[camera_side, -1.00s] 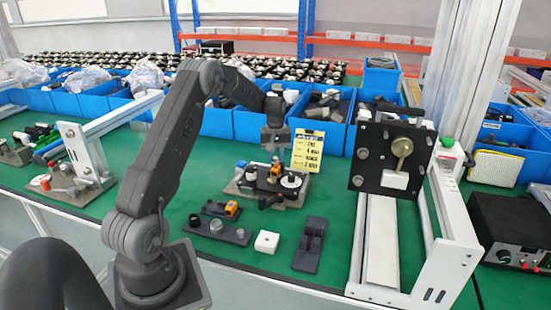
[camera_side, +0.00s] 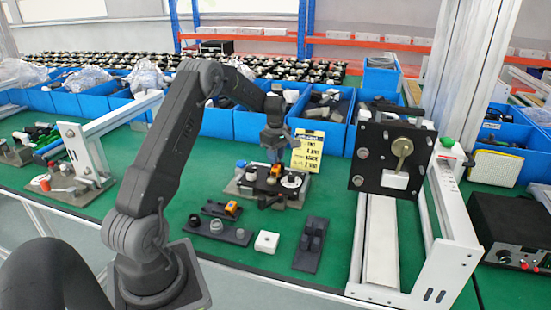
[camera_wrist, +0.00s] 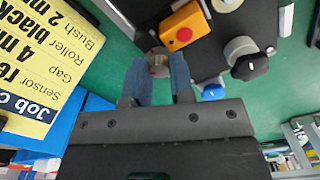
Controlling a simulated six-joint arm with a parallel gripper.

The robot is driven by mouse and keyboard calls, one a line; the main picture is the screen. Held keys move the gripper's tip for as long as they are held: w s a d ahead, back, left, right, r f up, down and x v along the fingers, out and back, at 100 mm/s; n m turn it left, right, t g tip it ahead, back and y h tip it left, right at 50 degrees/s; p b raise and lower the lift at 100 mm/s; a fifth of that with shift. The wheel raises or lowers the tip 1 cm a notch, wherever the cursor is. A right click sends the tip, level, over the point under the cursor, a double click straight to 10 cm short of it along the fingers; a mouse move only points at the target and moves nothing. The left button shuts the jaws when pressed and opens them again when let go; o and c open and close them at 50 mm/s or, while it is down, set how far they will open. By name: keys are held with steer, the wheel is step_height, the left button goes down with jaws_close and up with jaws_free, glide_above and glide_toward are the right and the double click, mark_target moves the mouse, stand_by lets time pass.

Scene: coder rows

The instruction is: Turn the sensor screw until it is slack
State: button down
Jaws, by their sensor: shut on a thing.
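My gripper (camera_side: 274,158) points down over the dark fixture plate of the coder unit (camera_side: 262,187) in the side view. In the wrist view its two blue fingers (camera_wrist: 159,76) are closed on a small round metallic head, which I take to be the sensor screw (camera_wrist: 158,61). The fingers hide part of it, so how tight it sits cannot be seen. An orange block with a red round top (camera_wrist: 184,32), likely the sensor, lies beside the screw on the dark plate.
A yellow job card (camera_side: 308,150) stands right behind the unit. Dark part holders (camera_side: 218,229) and a white block (camera_side: 267,241) lie in front. Blue bins (camera_side: 322,133) line the back. A black plate with a brass knob (camera_side: 396,158) stands to the right.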

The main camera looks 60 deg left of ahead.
steer(key=n, duration=0.7)
steer(key=shift+n, duration=0.3)
steer(key=c, duration=1.1)
jaws_free()
steer(key=m, duration=0.5)
steer(key=shift+m, duration=0.3)
steer(key=m, duration=0.4)
steer(key=shift+m, duration=0.4)
steer(key=m, duration=0.4)
steer(key=shift+m, duration=0.3)
steer(key=m, duration=0.5)
steer(key=shift+m, duration=0.3)
